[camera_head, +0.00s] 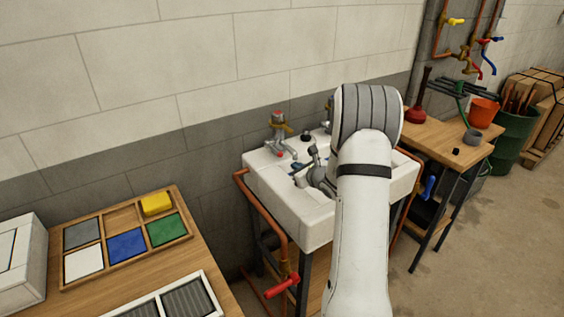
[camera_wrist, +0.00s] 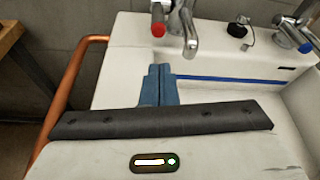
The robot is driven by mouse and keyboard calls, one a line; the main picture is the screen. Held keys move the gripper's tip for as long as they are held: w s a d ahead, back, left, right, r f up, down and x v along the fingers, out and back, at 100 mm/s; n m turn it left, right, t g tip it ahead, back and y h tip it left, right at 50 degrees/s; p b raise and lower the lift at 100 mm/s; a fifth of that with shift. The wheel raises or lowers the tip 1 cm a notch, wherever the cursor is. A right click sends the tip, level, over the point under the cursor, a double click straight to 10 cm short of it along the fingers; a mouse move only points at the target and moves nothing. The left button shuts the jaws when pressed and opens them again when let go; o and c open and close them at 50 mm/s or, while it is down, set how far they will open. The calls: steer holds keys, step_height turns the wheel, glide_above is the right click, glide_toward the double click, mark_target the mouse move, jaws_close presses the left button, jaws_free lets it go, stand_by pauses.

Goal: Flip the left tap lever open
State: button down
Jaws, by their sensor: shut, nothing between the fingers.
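The left tap (camera_head: 279,132) stands at the back left of the white sink, with a red-marked top and a lever ending in a red tip. It also shows at the top of the wrist view (camera_wrist: 188,32), with the red lever tip (camera_wrist: 158,28) hanging left of the spout. The right tap, blue-tipped (camera_wrist: 306,47) in the wrist view, is mostly behind my arm in the head view. My gripper (camera_wrist: 159,72) is shut and empty, its blue fingers together. It hovers over the sink, in front of the left tap and apart from it.
The white sink (camera_head: 275,201) has a copper pipe (camera_wrist: 78,80) along its left side. A black plug (camera_wrist: 237,30) sits between the taps. A red valve handle (camera_head: 283,286) is below left. Wooden tables flank the sink; the left one holds a tray (camera_head: 69,283) of coloured blocks.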

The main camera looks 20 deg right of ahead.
mark_target(274, 148)
steer(key=p+x, duration=0.1)
steer(key=x, duration=0.9)
steer(key=shift+p, duration=0.4)
